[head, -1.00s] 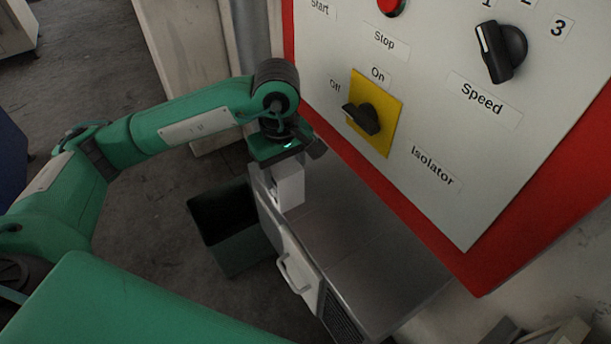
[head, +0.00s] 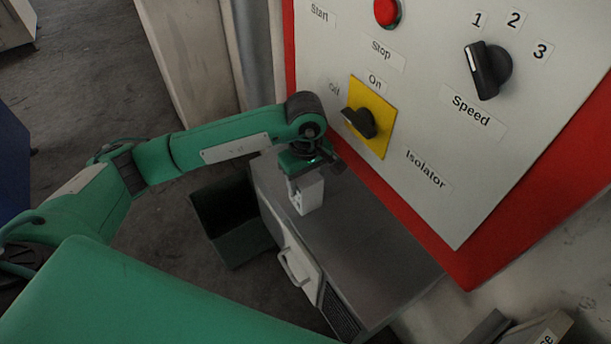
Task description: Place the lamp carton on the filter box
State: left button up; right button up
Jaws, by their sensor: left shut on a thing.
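A small white carton (head: 308,196), which I take for the lamp carton, hangs upright below my left gripper (head: 304,172). The gripper is shut on its top and partly hides it. The carton is over the grey metal top of the filter box (head: 365,250), near its far left part. I cannot tell whether the carton's bottom touches that top. The filter box has a pale front door with a handle and a dark grille. My right gripper is not in view.
A control panel (head: 440,200) with a red border, knobs and a yellow isolator plate stands close to the right of my left gripper. A dark open bin (head: 240,240) stands on the floor left of the filter box. The near part of the box top is clear.

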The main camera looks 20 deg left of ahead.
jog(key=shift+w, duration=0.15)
pick_arm(q)
jog(key=shift+f, duration=0.15)
jog(key=o, duration=0.7)
jog(key=shift+c, duration=0.2)
jog(key=o, duration=0.4)
jog(key=shift+c, duration=0.2)
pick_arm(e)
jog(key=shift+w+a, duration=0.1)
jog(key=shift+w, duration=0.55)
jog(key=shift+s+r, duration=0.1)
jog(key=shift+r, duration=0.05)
